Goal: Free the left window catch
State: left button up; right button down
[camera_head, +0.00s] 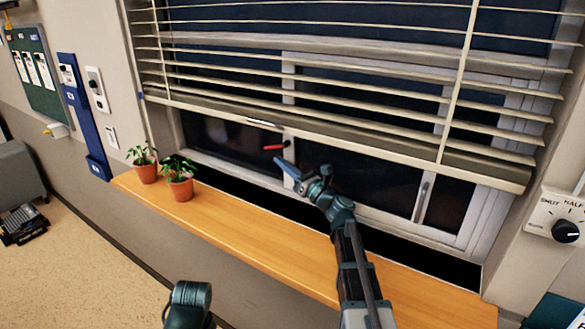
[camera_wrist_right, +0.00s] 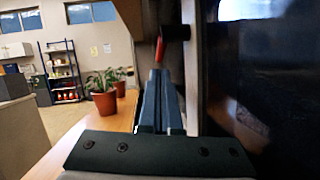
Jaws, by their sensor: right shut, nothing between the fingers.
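The left window catch shows as a short red lever (camera_head: 272,147) with a dark pivot at its right end, on the window frame just under the blind. In the head view the lever lies roughly level, pointing left. The right wrist view shows the red lever (camera_wrist_right: 159,52) just beyond the fingertips, beside a dark round pivot. My right gripper (camera_head: 279,161) is shut and empty, with its blue fingertips just below the lever. In the wrist view the fingers (camera_wrist_right: 159,74) lie together; whether they touch the lever I cannot tell.
The slatted blind (camera_head: 370,151) hangs above the catch. Two potted plants (camera_head: 180,187) (camera_head: 146,172) stand at the left end of the wooden sill (camera_head: 250,237). A grey vertical handle (camera_head: 421,201) is on the window farther right. A dial panel (camera_head: 566,207) is at right.

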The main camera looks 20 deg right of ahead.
aim_at(276, 146)
jog(key=shift+x, duration=1.05)
jog(key=shift+w+a+r+p, duration=0.2)
jog(key=shift+w+r+p, duration=0.3)
jog(key=shift+p, duration=0.15)
